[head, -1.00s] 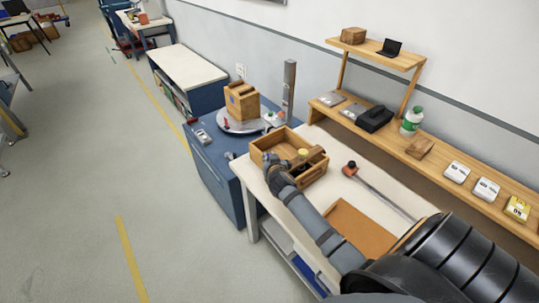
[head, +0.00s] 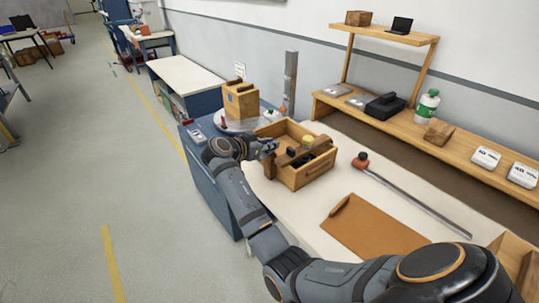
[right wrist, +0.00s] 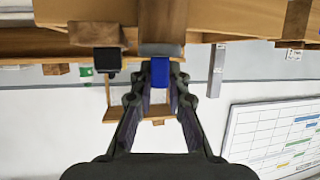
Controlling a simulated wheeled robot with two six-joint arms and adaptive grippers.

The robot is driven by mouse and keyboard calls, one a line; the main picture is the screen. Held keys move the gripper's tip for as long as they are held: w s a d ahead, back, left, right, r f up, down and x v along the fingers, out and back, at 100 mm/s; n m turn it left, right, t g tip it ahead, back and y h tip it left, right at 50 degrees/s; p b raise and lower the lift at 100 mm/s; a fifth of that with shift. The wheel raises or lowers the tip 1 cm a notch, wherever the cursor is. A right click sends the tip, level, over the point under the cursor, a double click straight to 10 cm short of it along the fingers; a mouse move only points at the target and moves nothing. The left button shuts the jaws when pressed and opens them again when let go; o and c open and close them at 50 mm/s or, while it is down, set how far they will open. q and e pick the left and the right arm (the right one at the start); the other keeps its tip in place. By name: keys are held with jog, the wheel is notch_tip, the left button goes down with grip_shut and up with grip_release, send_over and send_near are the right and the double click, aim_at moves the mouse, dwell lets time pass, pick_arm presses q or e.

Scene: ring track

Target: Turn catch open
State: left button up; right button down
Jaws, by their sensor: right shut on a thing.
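A wooden box (head: 313,178) with an open top stands on the white table. A wooden bar with dark parts and a yellow round piece (head: 308,140) lies across it. My right gripper (head: 269,149) is at the box's left end. In the right wrist view my right gripper (right wrist: 160,90) is shut on a small blue piece, seemingly the catch (right wrist: 160,72). The catch sits below a grey fitting (right wrist: 162,50) on a wooden bar. In the head view my fingers largely hide the catch, so its angle is unclear there. My left gripper is out of view.
A rod with a red-and-black end (head: 415,197) and a brown board (head: 370,229) lie right of the box. Behind the box, a wooden block (head: 241,103) stands on a round plate beside a grey post (head: 290,82). A wooden shelf (head: 400,128) runs along the wall.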

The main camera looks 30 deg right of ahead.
jog(key=shift+f+m+g+b, duration=0.15)
jog(key=shift+m+g+b, duration=0.95)
jog(key=shift+g+b, duration=0.25)
jog(key=c, duration=1.3)
grip_release()
jog(key=v, duration=0.7)
jog(key=shift+a, duration=0.25)
